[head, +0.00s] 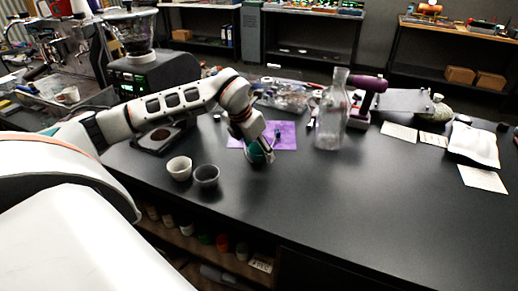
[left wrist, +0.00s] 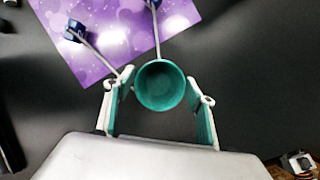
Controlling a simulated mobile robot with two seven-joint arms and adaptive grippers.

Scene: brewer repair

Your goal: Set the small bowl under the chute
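A small round teal bowl (left wrist: 160,86) is between the two fingers of my left gripper (left wrist: 160,84) in the left wrist view, its open top facing the camera. Both fingertips meet its sides. In the head view my left gripper (head: 258,152) points down over the black counter, and the teal bowl is mostly hidden by the fingers. I cannot tell whether the bowl touches the counter. The grinder (head: 150,72) stands to the left, behind my arm. Its base tray (head: 148,150) shows below my arm; the chute is not clearly visible. My right gripper is not in view.
A white cup (head: 179,169) and a grey cup (head: 206,177) stand left of my left gripper. A purple mat (head: 283,134) with small tools lies behind it. A glass carafe (head: 332,115) stands to the right. The front right counter (head: 370,215) is clear.

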